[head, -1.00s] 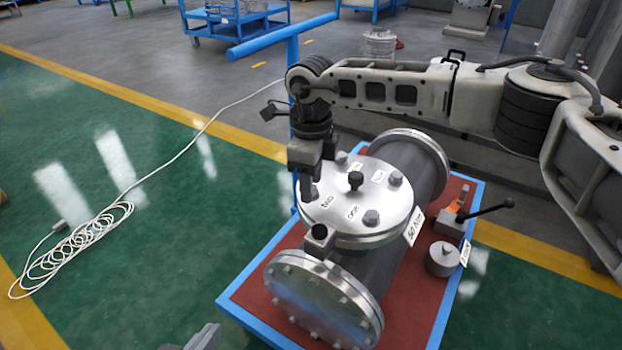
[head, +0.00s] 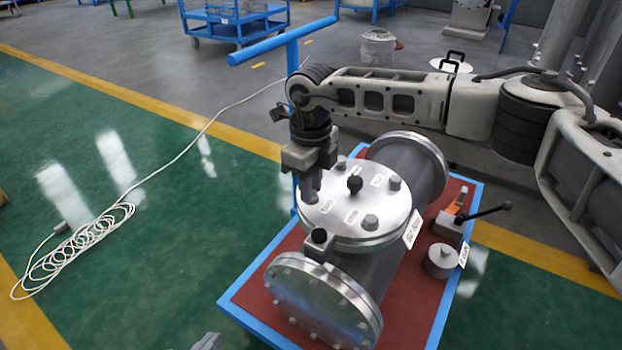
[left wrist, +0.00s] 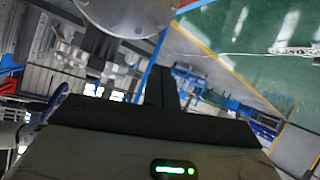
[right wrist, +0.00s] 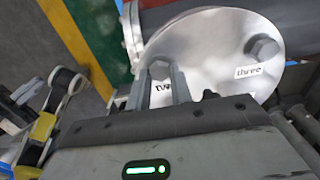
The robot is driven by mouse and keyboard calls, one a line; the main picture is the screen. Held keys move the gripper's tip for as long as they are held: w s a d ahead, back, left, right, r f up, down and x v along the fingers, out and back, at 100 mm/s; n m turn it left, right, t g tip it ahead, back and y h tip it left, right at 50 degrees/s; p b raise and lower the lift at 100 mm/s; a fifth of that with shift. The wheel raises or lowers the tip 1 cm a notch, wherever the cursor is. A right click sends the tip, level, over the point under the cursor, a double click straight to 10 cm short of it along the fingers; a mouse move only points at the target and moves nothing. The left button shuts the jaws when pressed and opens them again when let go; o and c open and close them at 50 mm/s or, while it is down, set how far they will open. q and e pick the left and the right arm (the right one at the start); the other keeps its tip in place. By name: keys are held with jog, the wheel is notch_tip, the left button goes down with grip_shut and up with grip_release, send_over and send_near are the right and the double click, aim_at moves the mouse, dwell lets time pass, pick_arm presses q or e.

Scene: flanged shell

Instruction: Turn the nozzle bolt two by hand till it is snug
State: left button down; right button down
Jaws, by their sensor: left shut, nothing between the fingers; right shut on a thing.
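The nozzle bolt two (right wrist: 160,69) is a grey hex head near the rim of the round silver cover (right wrist: 215,25). In the right wrist view it sits between my right fingertips (right wrist: 164,76), beside a partly covered label starting "tw". In the head view my right gripper (head: 310,194) points down at the left side of the cover (head: 340,232) and hides this bolt. It is shut on the bolt. My left gripper (head: 207,342) shows only at the bottom edge of the head view. In the left wrist view its fingers (left wrist: 161,88) are together and empty.
Other bolts (head: 370,221) and a black central knob (head: 355,184) stand on the cover. A large end flange (head: 322,305) faces the front. A ratchet-like tool with a lever (head: 480,212) and a grey cylinder (head: 441,260) sit right on the red, blue-edged table top (head: 412,310).

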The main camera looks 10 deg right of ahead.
jog(key=m+p, duration=0.1)
jog(key=m, duration=0.1)
jog(key=shift+r+m, duration=0.2)
jog(key=shift+m, duration=0.2)
jog(key=shift+m+p, duration=0.6)
jog(key=shift+m, duration=0.8)
pick_arm(q)
jog(key=shift+a+f+g+y, duration=0.25)
jog(key=shift+f+g, duration=0.1)
jog(key=shift+f, duration=0.15)
jog(key=shift+a+f+g+y, duration=0.15)
jog(key=shift+a+f+g, duration=0.05)
jog(key=shift+f+g, duration=0.2)
pick_arm(e)
jog(key=shift+w+m, duration=0.1)
jog(key=shift+m, duration=0.2)
jog(key=c, duration=1.2)
grip_release()
jog(key=shift+c, duration=0.2)
pick_arm(q)
jog(key=shift+s, duration=0.1)
